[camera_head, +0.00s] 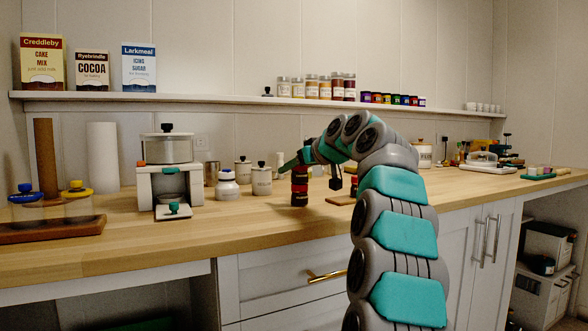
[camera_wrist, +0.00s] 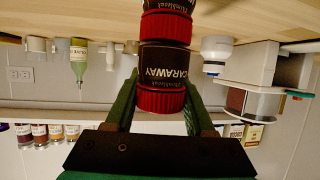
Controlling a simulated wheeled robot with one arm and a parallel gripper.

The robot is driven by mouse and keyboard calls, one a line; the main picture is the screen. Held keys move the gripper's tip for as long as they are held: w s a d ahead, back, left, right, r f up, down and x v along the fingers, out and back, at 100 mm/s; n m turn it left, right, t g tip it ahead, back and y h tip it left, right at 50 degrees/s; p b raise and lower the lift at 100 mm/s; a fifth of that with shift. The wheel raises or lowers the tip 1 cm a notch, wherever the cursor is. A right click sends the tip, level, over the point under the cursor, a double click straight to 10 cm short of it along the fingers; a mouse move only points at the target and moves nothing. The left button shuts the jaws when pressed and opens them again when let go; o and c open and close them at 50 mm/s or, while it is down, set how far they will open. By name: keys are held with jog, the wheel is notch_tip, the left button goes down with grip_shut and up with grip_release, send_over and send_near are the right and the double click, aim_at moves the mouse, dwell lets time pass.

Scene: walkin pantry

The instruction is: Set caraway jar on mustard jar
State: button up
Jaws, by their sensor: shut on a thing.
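The caraway jar (camera_wrist: 165,68) is dark with a red lid, and its CARAWAY label shows upside down in the wrist view. My gripper (camera_wrist: 162,82) is shut on it, one green finger on each side. A second dark jar with a red lid (camera_wrist: 167,28), likely the mustard jar, lies directly beneath it; its name is cut off. In the head view the caraway jar (camera_head: 299,178) is upright and in line above the lower jar (camera_head: 299,198) on the counter. They appear to touch, but I cannot tell whether the full weight rests there. My gripper (camera_head: 300,164) is at the top.
A white canister (camera_head: 262,182) and a white jar with a blue lid (camera_head: 228,186) stand just left of the stack. A wooden board (camera_head: 340,200) lies close on the right. Bare counter (camera_head: 240,222) is in front.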

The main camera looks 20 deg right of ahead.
jog(key=o, duration=1.4)
jog(key=shift+s, duration=0.1)
jog(key=v, duration=0.7)
jog(key=shift+s+r, duration=0.2)
jog(key=shift+s, duration=0.05)
jog(key=shift+d, duration=0.1)
